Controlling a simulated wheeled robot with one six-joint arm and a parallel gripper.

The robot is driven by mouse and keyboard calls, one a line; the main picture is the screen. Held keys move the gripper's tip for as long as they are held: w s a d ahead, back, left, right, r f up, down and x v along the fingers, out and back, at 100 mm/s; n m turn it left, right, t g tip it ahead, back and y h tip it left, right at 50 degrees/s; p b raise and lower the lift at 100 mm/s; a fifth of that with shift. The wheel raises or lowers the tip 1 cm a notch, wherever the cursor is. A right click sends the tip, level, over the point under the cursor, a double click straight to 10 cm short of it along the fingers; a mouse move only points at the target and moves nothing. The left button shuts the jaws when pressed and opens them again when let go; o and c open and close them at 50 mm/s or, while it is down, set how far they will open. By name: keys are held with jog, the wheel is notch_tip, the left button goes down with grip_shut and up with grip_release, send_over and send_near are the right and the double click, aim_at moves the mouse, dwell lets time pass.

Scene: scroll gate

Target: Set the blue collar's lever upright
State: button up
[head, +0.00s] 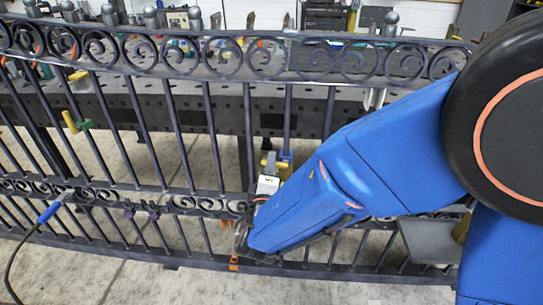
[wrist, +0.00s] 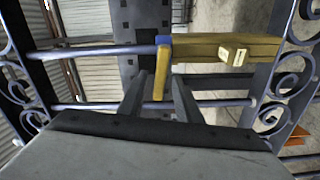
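The blue collar (head: 286,158) sits on an upright bar of the gate, just beyond my arm in the head view. A yellow lever part shows beside it, with a pale block below. In the wrist view, which lies turned, the blue collar (wrist: 163,40) is on the bar at upper middle. A short yellow arm (wrist: 159,80) sticks out from it toward my gripper. A thicker yellow bar (wrist: 205,49) with a cream tag runs right from the collar. My gripper (wrist: 161,82) is open; its fingers stand either side of the short arm's end, with no clear contact.
The dark scrollwork gate (head: 130,187) fills the head view. It carries a green collar with a yellow lever (head: 70,122), purple collars (head: 153,213) and an orange collar (head: 235,263). A blue-handled tool (head: 48,212) with a cable is at left. A workbench stands behind.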

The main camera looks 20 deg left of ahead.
jog(key=shift+x, duration=2.55)
jog(key=shift+c, duration=0.3)
grip_shut()
